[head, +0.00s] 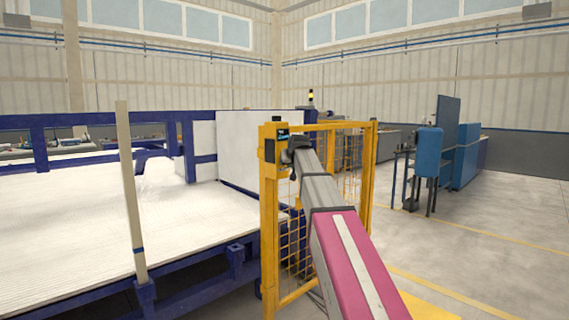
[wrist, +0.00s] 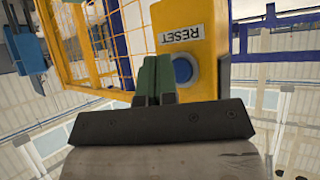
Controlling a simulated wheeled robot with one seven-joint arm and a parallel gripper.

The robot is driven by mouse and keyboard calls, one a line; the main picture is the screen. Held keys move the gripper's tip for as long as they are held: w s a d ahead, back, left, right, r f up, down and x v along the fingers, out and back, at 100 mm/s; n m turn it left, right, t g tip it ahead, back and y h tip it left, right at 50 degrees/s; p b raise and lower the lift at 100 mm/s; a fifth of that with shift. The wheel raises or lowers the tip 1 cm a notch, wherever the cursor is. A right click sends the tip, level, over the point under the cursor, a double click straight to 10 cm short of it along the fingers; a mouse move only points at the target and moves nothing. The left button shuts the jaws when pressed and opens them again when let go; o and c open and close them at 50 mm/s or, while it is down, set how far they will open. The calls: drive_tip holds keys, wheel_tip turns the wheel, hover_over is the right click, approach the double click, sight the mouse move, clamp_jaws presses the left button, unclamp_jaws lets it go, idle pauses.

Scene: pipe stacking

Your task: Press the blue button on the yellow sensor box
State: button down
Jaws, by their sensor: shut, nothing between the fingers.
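The yellow sensor box (wrist: 190,18) fills the upper middle of the wrist view, with an upside-down RESET label (wrist: 181,33). The round blue button (wrist: 183,71) sits on the box by the label and is partly hidden by my gripper. My gripper (wrist: 155,62) is shut and empty, its green fingers held together just left of the button in the wrist view. I cannot tell whether they touch the box. In the head view the box (head: 268,148) sits on top of the yellow fence post, and my arm reaches up to it, hiding part of it.
A yellow mesh fence (head: 372,165) stands behind my arm. A blue-framed platform with a white bed (head: 70,225) lies to the left, with a pale upright post (head: 129,190) at its front. Blue machines (head: 467,157) stand at the right.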

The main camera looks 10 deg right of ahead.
drive_tip(key=s+d, duration=0.1)
drive_tip(key=s, duration=0.1)
drive_tip(key=s+d, duration=0.2)
idle(0.6)
drive_tip(key=shift+f, duration=0.1)
idle(0.3)
drive_tip(key=s+f+g, duration=0.2)
drive_tip(key=s+f, duration=0.2)
drive_tip(key=f, duration=0.6)
drive_tip(key=s+f+g, duration=0.1)
drive_tip(key=s+f, duration=0.4)
drive_tip(key=f, duration=0.5)
drive_tip(key=s+f+g, duration=0.2)
drive_tip(key=s+f, duration=0.2)
drive_tip(key=f, duration=0.6)
drive_tip(key=s+f+m+g+h, duration=0.1)
drive_tip(key=s+f+g, duration=0.4)
drive_tip(key=s+f, duration=1.6)
drive_tip(key=shift+s+a+g, duration=0.4)
drive_tip(key=shift+s, duration=0.2)
